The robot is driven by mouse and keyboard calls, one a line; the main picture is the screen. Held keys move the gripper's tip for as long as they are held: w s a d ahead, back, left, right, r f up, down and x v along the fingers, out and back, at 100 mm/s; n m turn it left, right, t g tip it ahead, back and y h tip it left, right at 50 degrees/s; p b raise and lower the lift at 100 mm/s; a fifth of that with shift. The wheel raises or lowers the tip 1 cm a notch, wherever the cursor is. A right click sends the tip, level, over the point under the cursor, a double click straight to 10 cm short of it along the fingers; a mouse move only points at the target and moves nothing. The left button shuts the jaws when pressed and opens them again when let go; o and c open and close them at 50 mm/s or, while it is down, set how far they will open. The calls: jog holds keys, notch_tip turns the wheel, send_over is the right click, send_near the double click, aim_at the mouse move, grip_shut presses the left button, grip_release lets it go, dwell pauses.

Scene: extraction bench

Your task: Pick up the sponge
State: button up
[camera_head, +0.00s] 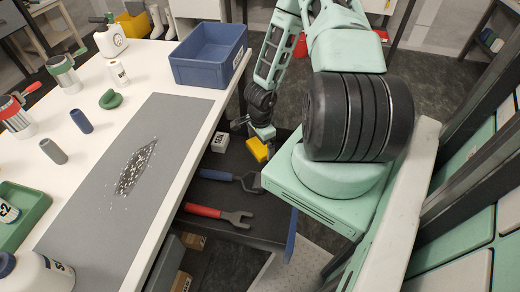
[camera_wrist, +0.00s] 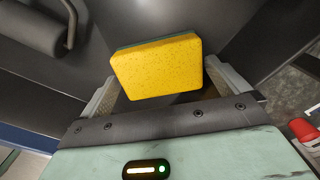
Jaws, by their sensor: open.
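The sponge is a yellow block with a dark green backing. In the wrist view the sponge (camera_wrist: 157,68) lies just ahead of and between the two fingers of my gripper (camera_wrist: 160,88), with a gap on each side. My gripper is open and holds nothing. In the head view my gripper (camera_head: 262,132) hangs low beside the white bench, and the sponge (camera_head: 257,151) shows at its tip, above or on a dark lower shelf. Whether the fingers touch the sponge cannot be told.
On the dark lower shelf (camera_head: 235,157) are a small white box (camera_head: 219,143), a blue-handled tool (camera_head: 222,176) and a red-handled wrench (camera_head: 215,214). The white bench (camera_head: 150,56) overhangs on the left, with a blue bin (camera_head: 207,70) near its edge.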

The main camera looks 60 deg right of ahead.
aim_at(260, 145)
jog(key=shift+f, duration=0.95)
jog(key=c, duration=0.8)
jog(key=shift+o, duration=0.2)
jog(key=shift+r, duration=0.1)
jog(key=shift+r+p, duration=0.75)
jog(key=shift+r, duration=4.2)
